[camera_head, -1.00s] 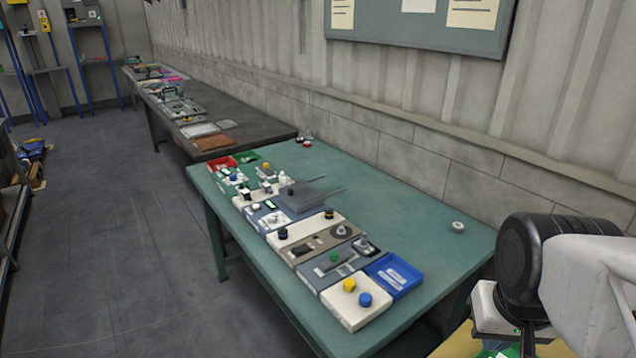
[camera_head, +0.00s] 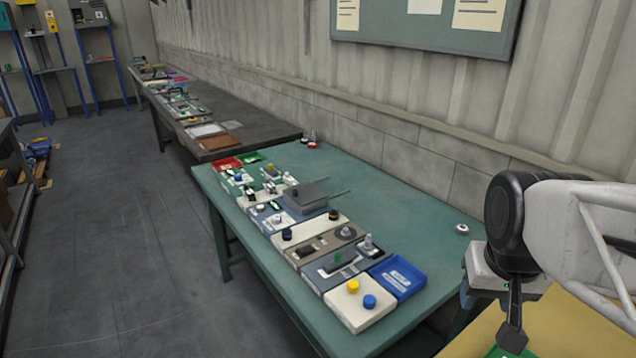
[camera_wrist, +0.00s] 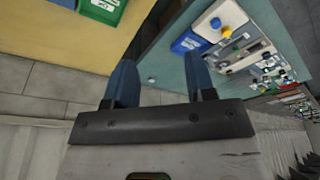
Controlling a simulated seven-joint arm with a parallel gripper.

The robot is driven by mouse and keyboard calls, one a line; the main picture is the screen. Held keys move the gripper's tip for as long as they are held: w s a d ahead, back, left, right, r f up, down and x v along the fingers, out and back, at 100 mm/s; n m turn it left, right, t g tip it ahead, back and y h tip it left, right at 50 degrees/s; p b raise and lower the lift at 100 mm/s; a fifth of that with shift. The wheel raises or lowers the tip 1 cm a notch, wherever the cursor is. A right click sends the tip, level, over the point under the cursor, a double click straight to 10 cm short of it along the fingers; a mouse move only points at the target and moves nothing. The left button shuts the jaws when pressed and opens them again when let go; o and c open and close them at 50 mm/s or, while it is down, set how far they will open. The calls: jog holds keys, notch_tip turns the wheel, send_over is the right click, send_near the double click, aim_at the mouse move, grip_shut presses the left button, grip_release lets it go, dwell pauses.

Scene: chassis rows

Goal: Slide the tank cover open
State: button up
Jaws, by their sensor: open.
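A dark grey flat cover (camera_head: 307,195) lies on the row of units on the green table in the head view, with two thin rods reaching right from it. I take it for the tank cover, but cannot be sure. My gripper (camera_wrist: 160,88) is open and empty in the wrist view, its two blue fingers apart. It is off the near right end of the table, well away from the cover. In the wrist view the units are small and the cover cannot be made out.
A blue bin (camera_head: 397,277) and a pale unit with yellow and blue knobs (camera_head: 360,302) are at the table's near end. A small round white piece (camera_head: 462,229) lies near the right edge.

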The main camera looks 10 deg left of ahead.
jog(key=w+a+r, duration=0.3)
jog(key=w, duration=0.8)
jog(key=t, duration=0.2)
send_over(295, 190)
jog(key=s, duration=0.3)
notch_tip(295, 190, down, 20)
jog(key=shift+s+f, duration=0.15)
jog(key=shift+f, duration=0.05)
jog(key=shift+f, duration=0.15)
jog(key=shift+x, duration=3.75)
jog(key=shift+s, duration=0.1)
